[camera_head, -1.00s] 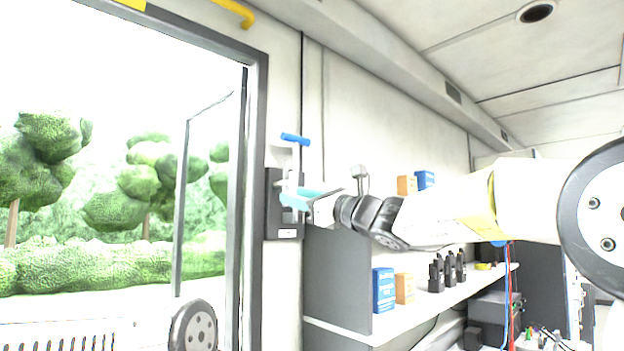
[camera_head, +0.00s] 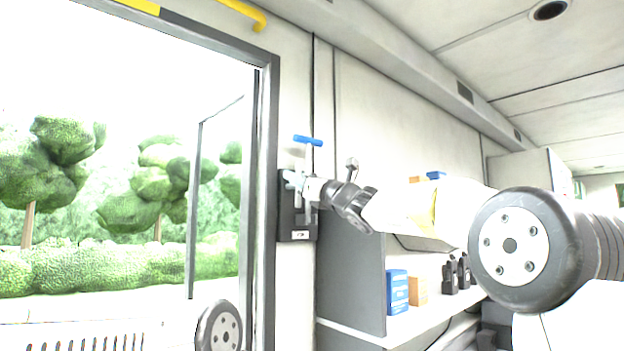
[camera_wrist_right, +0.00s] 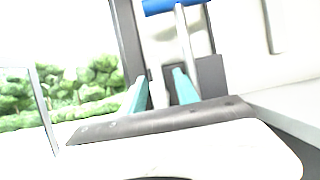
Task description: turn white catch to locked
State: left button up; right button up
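A dark plate (camera_head: 284,222) with a small label is fixed to the wall right of the door opening. A pale post with a blue crossbar (camera_head: 308,140) rises from it, upright; the bar also shows at the top of the right wrist view (camera_wrist_right: 172,6). My right gripper (camera_head: 293,182) is at the plate, below the bar and partly hiding the fittings there. In the right wrist view its two teal fingers (camera_wrist_right: 161,91) are apart, with a pale part, likely the white catch (camera_wrist_right: 158,92), between them. I cannot tell whether they touch it. My left gripper is not in view.
The dark door frame (camera_head: 265,200) stands close left of the plate, with greenery beyond. A grey panel (camera_head: 350,270) and a white shelf with a blue box (camera_head: 397,291), an orange box (camera_head: 417,291) and radios are below my right arm.

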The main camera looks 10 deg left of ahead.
grip_shut()
jog(key=shift+n, duration=0.4)
jog(key=n+g, duration=0.1)
jog(key=n, duration=0.1)
jog(key=n+g+y, duration=0.1)
jog(key=n, duration=0.2)
jog(key=shift+s+a+g+y, duration=0.15)
jog(key=shift+s+g+y, duration=0.05)
jog(key=shift+g+y, duration=0.1)
jog(key=n+g, duration=0.2)
jog(key=n, duration=0.3)
jog(key=f+n+g+h, duration=0.1)
jog(key=n+g, duration=0.1)
jog(key=n, duration=0.4)
jog(key=s+a+f+n+g, duration=0.1)
jog(key=n+g, duration=0.1)
jog(key=n, duration=0.3)
jog(key=shift+n+g+h, duration=0.3)
jog(key=shift+h, duration=0.1)
